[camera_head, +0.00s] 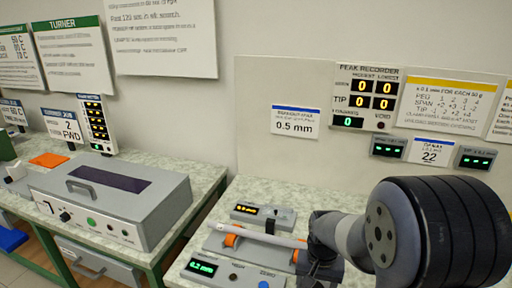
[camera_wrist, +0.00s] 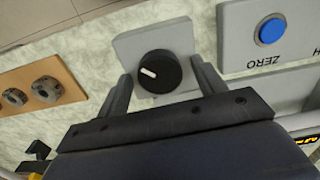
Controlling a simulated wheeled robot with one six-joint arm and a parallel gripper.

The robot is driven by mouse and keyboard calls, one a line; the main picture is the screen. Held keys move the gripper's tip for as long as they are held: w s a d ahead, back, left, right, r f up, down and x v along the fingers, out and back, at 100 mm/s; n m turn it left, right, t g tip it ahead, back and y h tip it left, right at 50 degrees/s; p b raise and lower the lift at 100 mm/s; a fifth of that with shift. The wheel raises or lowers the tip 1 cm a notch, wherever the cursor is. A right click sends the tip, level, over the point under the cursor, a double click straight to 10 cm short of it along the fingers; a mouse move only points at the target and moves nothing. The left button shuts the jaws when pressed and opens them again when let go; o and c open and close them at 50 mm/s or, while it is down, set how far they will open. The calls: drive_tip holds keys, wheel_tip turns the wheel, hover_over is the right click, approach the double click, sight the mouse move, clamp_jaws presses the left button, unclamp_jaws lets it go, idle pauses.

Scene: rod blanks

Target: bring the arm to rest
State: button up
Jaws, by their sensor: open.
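My gripper (camera_wrist: 161,70) is open and empty in the wrist view, its two dark fingers spread apart. A black knob with a white mark (camera_wrist: 158,72) on a grey plate (camera_wrist: 125,45) shows between the fingertips. I cannot tell how far the fingers are from the knob. In the head view my arm reaches in from the right, bent low over the bench, and its wrist hides most of the gripper.
A pale rod (camera_head: 262,237) lies on orange-marked supports left of my wrist. A display box (camera_head: 203,267) and blue ZERO button (camera_wrist: 271,30) are close by. Two round metal knobs on a brown block (camera_wrist: 45,88) show too. A grey machine (camera_head: 110,205) stands on the left bench.

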drive_tip(key=shift+r, duration=0.1)
drive_tip(key=shift+r+m, duration=0.25)
drive_tip(key=shift+m, duration=0.05)
wheel_tip(320, 180, up, 10)
wheel_tip(320, 180, down, 11)
drive_tip(key=shift+f, duration=0.1)
drive_tip(key=shift+r+n, duration=0.2)
drive_tip(key=shift+n, duration=0.3)
drive_tip(key=n, duration=0.4)
drive_tip(key=shift+n, duration=0.3)
drive_tip(key=n+b, duration=0.1)
drive_tip(key=n, duration=0.6)
drive_tip(key=n+b, duration=0.1)
drive_tip(key=n, duration=0.5)
drive_tip(key=n+b, duration=0.1)
drive_tip(key=n, duration=0.4)
drive_tip(key=shift+n, duration=0.4)
